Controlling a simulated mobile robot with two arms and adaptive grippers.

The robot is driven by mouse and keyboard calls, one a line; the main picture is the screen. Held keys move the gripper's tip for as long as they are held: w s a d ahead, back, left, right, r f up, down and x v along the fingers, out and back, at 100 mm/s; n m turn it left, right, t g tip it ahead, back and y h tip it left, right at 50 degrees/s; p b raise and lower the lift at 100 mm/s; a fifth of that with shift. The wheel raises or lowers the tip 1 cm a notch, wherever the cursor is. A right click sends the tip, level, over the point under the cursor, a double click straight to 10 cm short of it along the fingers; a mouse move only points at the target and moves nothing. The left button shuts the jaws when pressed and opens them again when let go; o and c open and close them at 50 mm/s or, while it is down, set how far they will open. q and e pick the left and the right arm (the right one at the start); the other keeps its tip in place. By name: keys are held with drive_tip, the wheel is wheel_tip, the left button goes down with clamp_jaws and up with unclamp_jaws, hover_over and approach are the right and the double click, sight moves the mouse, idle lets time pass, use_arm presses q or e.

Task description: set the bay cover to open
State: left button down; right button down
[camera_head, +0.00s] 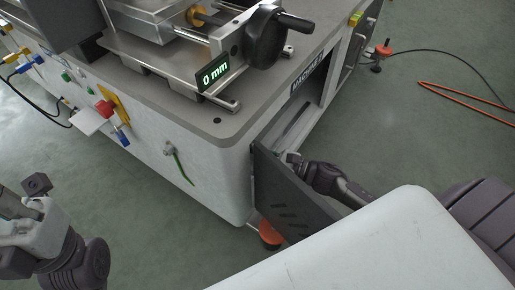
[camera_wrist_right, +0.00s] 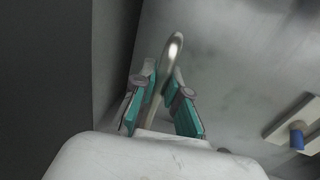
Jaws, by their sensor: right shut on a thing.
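The bay cover (camera_head: 287,200) is a dark grey slotted panel low on the machine's corner. It stands swung out from the machine, with the bay opening (camera_head: 297,125) showing behind it. My right gripper (camera_head: 292,158) is at the cover's upper edge. In the right wrist view, its teal-padded fingers (camera_wrist_right: 160,105) are shut on a curved metal handle (camera_wrist_right: 172,52). Where the handle joins the cover is hidden. My left gripper (camera_head: 36,186) is at the lower left, away from the cover, and its jaw opening is unclear.
The machine (camera_head: 205,165) carries a black knob (camera_head: 265,38) and a display reading 0 mm (camera_head: 214,77). An orange foot (camera_head: 270,235) stands below the cover. An orange cable (camera_head: 465,92) lies on the floor at right.

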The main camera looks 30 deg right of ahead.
drive_tip(key=c, duration=1.2)
unclamp_jaws()
drive_tip(key=shift+d, duration=0.1)
drive_tip(key=v, duration=1.2)
drive_tip(key=shift+r, duration=0.1)
